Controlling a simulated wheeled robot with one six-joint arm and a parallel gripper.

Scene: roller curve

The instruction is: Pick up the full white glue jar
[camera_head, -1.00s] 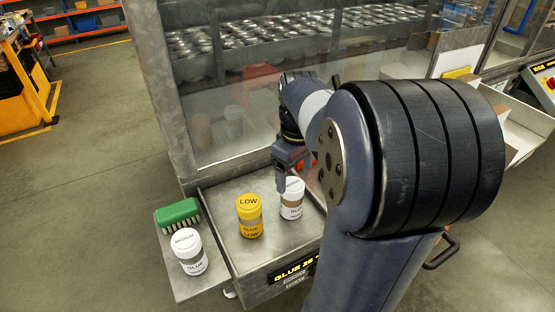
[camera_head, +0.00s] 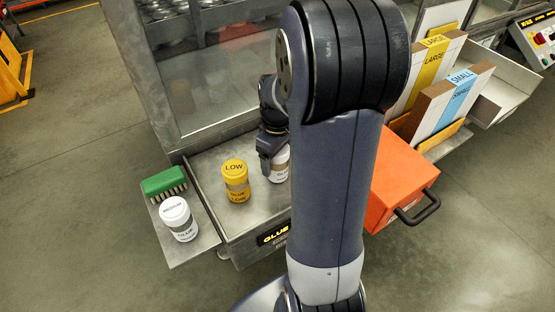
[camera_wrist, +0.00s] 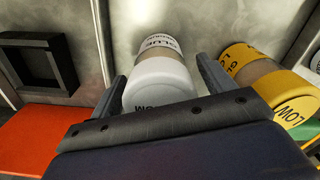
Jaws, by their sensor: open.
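A white jar (camera_head: 280,166) with a beige band stands in the metal tray, partly hidden by my arm. In the wrist view this white jar (camera_wrist: 160,80) lies between the two fingers of my gripper (camera_wrist: 162,78); its lid lettering is partly covered and I cannot read it surely. My gripper (camera_head: 267,160) is open around the jar, with no clear grip on it. A second white jar (camera_head: 178,220), its lid marked MEDIUM, stands on the side shelf at left.
A yellow LOW glue jar (camera_head: 236,182) stands close to the left of the white jar; it also shows in the wrist view (camera_wrist: 270,90). A green brush (camera_head: 165,183) lies on the side shelf. An orange box (camera_head: 398,180) is at right. A glass-fronted cabinet stands behind.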

